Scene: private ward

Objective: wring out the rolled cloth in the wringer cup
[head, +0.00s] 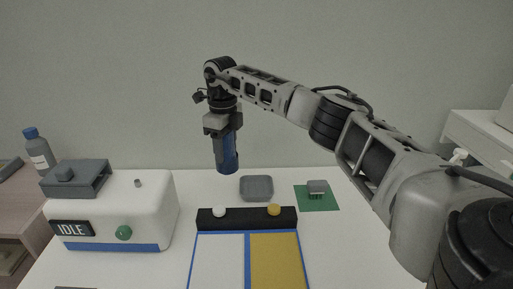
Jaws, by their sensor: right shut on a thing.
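My right gripper (224,134) points down, high above the back of the white table. It is shut on a dark blue upright roll (228,158), which looks like the rolled cloth. The roll's lower end hangs clear in the air, left of and above a shallow grey square tray (256,188). The roll's upper part is hidden by the gripper. I cannot pick out a wringer cup for certain. A white machine (118,208) at left has an "IDLE" sign (73,228), a green knob (124,233) and a small grey stub (138,183) on top. My left gripper is not in view.
A grey block (76,178) sits on the machine's left part. A black bar (247,218) with a white and a yellow knob stands behind white and yellow panels (274,260). A green mat (316,198) with a small grey item lies right. A bottle (39,150) stands far left.

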